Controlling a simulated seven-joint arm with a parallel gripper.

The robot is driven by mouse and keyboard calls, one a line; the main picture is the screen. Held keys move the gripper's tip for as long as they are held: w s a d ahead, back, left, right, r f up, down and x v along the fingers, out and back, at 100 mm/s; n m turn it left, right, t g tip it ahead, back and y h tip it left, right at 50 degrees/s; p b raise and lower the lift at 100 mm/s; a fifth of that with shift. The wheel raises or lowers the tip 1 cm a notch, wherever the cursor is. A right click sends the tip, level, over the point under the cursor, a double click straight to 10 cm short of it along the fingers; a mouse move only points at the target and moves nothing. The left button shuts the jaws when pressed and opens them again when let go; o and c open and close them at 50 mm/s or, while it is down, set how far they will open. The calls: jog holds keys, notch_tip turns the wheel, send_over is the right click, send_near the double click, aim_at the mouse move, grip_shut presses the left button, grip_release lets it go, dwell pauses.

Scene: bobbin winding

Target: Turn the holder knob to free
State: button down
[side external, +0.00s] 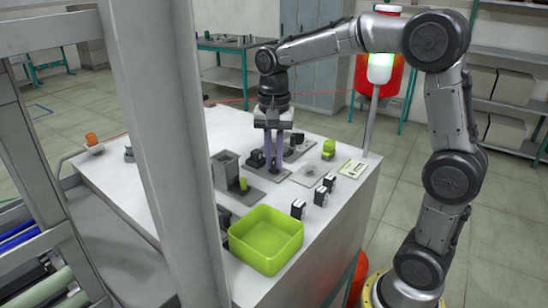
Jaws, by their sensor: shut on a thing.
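My gripper (274,168) points straight down over the white table, its two long fingers close together. It is shut on what appears to be the holder knob, low at a dark holder base; the knob is too small and too covered by the fingers to make out, so its turn position cannot be told. A dark block (257,158) stands just left of the fingers. Another dark fixture (297,140) stands just right and behind them.
A green bin (266,240) stands at the table's (330,240) front. A grey box-like stand (226,168) with a green cylinder (243,184) is to the left. Black-and-white units (298,209) and a yellow-green piece (329,148) are to the right. A post (371,110) rises at the right edge.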

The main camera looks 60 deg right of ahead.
aim_at(274, 160)
dwell(0.5)
jog(key=c, duration=0.9)
grip_release()
jog(key=shift+r, duration=0.1)
jog(key=shift+r, duration=6.85)
